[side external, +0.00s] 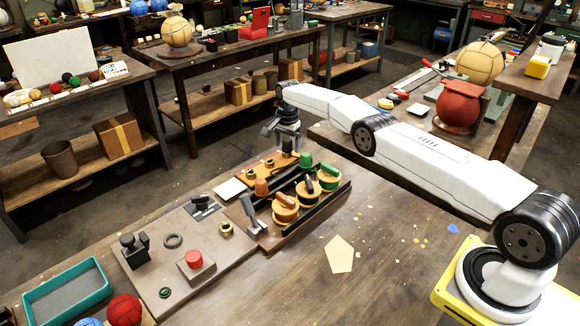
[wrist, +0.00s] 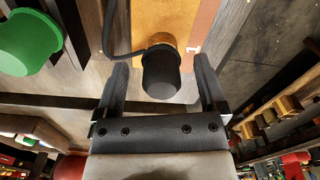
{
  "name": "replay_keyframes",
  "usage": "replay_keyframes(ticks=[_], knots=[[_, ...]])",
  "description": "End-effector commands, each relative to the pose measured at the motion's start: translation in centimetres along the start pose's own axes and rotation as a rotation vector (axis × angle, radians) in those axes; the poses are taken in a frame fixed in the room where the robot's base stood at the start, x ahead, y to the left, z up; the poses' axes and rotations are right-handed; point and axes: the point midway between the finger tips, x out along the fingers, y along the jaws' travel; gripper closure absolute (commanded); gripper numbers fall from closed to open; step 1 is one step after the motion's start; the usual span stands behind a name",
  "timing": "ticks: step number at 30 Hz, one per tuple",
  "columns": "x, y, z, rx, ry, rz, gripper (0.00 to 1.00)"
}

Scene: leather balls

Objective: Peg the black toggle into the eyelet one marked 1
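The black toggle (side external: 287,147) stands at the far end of the orange board (side external: 246,174). In the wrist view the black toggle (wrist: 160,76) lies between my two fingers, with a gap on each side. My gripper (side external: 283,132) is open just above it; its fingers also show in the wrist view (wrist: 161,72). Brass eyelets (side external: 254,177) sit in the orange board, but I cannot read their numbers, so I cannot tell which is eyelet one. A brass ring shows behind the toggle in the wrist view, partly hidden by it.
An orange toggle (side external: 262,187) and a green toggle (side external: 305,160) stand close by; the green one (wrist: 28,44) is left in the wrist view. A black-railed rack holds round wooden pieces (side external: 286,210). A red button (side external: 194,259) is at front left. The right tabletop is mostly clear.

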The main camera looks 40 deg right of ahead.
Motion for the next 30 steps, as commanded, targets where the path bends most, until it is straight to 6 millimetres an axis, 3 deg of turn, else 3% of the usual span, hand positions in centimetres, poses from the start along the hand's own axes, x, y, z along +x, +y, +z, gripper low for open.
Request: replay_keyframes(ticks=[17, 25, 30], knots=[[-1.0, -0.1, -0.1, 0.000, 0.001, -0.002, 0.10], [-3.0, 0.0, 0.0, 0.000, 0.002, -0.003, 0.10], [-5.5, -0.1, 0.0, 0.000, 0.002, -0.003, 0.10]])
